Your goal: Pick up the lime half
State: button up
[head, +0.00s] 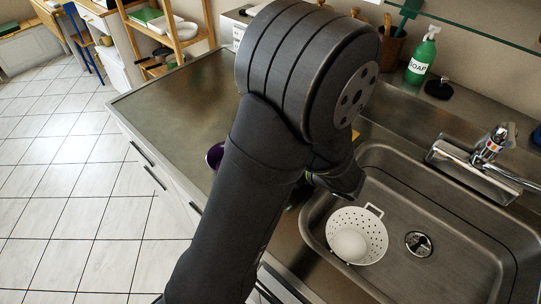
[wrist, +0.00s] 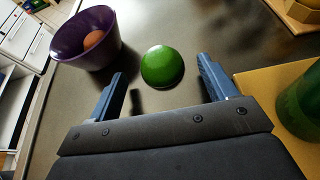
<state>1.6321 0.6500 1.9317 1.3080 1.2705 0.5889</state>
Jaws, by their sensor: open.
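The lime half (wrist: 162,66) is a green dome lying on the metal counter in the wrist view, just beyond the fingertips and roughly midway between them. My gripper (wrist: 167,82) is open and empty, with one blue-grey finger on each side and the lime half ahead of the gap. In the head view my own arm covers the lime half and most of the gripper.
A purple bowl (wrist: 86,42) holding an orange-brown round thing stands left of the lime half. A wooden board (wrist: 262,82) with a green cylindrical object (wrist: 301,105) is at right. The sink (head: 400,215) holds a white colander (head: 358,222) with a white round thing inside.

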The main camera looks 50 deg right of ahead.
jog(key=shift+x, duration=0.85)
jog(key=shift+f, duration=0.1)
jog(key=shift+c, duration=0.3)
jog(key=shift+a+f, duration=0.1)
jog(key=c, duration=1)
